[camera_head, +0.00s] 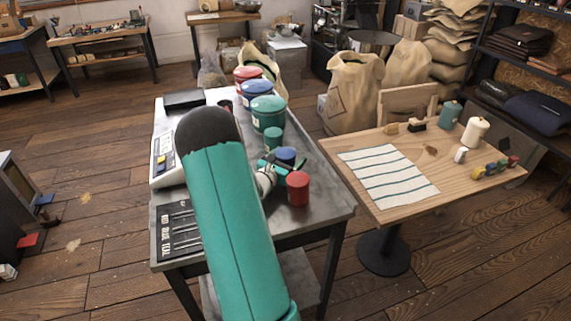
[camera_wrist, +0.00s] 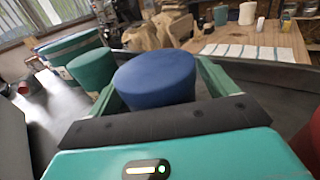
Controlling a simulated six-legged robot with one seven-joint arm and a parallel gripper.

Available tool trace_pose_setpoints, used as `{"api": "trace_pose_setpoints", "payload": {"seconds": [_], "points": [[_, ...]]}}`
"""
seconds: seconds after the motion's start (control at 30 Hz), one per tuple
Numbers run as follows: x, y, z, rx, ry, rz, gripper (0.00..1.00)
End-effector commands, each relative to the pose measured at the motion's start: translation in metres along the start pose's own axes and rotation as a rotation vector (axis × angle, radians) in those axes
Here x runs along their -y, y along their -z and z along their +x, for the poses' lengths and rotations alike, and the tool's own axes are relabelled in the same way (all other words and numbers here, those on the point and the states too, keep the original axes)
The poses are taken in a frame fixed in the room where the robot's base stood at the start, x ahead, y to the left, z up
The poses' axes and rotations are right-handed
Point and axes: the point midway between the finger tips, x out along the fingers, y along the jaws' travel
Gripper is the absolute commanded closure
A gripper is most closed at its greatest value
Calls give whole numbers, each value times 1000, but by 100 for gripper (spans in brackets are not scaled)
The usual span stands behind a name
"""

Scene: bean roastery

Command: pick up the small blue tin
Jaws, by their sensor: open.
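The small blue tin (camera_head: 286,154) stands on the grey metal table, partly hidden by my gripper in the head view. In the wrist view the blue tin (camera_wrist: 155,80) is upright between my gripper's two green fingers, its lower part hidden by the gripper body. My gripper (camera_head: 270,168) is open, with one finger on each side of the tin. I cannot tell whether either finger touches it.
A small red tin (camera_head: 298,190) stands close in front, and a small green tin (camera_head: 273,136) behind. Large green (camera_head: 268,118), blue (camera_head: 256,88) and red tins line the metal table (camera_head: 325,208). A wooden table (camera_head: 372,208) stands to the right.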

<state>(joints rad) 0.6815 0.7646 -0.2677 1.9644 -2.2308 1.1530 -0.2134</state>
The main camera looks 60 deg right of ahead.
Motion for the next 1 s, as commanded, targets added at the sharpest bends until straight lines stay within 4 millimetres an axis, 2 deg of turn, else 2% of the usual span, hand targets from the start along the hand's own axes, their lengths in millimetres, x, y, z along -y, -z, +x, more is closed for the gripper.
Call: {"api": "trace_pose_setpoints", "payload": {"seconds": [0.23, 0.4, 0.5, 0.77, 0.87, 1.0], "points": [[0, 0, 2, 0, 0, 0, 17], [0, 0, 2, 0, 1, 0, 51], [0, 0, 2, 0, 0, 0, 67], [0, -3, 2, 1, 1, 1, 67], [0, -13, 2, 3, 0, 1, 67], [0, -39, 2, 5, 1, 4, 67]]}}
